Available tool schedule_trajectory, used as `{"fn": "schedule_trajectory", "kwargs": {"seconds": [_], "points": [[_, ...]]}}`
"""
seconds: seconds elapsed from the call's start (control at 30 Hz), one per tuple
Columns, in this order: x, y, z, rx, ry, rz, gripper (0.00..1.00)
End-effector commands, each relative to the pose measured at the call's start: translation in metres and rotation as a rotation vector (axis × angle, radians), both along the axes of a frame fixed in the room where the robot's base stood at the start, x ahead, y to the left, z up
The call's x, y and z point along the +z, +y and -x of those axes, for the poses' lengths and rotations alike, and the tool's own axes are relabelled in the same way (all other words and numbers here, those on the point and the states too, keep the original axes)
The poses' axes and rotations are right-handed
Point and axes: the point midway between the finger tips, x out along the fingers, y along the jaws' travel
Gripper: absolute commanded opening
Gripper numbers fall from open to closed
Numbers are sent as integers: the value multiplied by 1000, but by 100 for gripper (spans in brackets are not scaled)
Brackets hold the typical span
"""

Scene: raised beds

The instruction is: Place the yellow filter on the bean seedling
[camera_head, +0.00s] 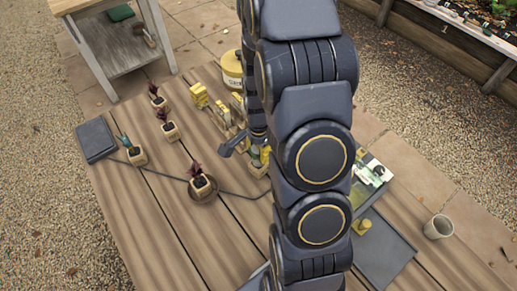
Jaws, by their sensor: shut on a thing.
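My gripper (246,150) is low over the middle of the table, partly behind my own arm. It is shut on a small yellow thing (265,153), mostly hidden, so I cannot tell whether this is the yellow filter. Several yellow pieces (223,112) stand just behind the gripper. Several seedlings in pale cube pots are to the left. One with blue-green leaves (133,151) is at the far left. Dark reddish ones (157,97) (167,123) stand farther back, and another (200,183) sits on a round brown saucer (205,198). I cannot tell which is the bean seedling.
A dark flat box (95,139) lies at the table's left edge, with a dark cable running from it. A yellow tub (232,68) stands at the back. A dark tray (386,258) and a grey cup (438,227) are at the right. The front left boards are clear.

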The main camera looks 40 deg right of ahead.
Motion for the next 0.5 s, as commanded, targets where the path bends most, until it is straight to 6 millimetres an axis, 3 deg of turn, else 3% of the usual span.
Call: {"fn": "schedule_trajectory", "kwargs": {"seconds": [0.33, 0.37, 0.4, 0.5], "points": [[-4, 0, -1, 0, -2, 1, 2], [-4, 0, -1, 0, -2, 1, 42], [-3, 0, -1, 0, -3, 2, 57], [-3, 0, -1, 0, -2, 1, 57]]}}
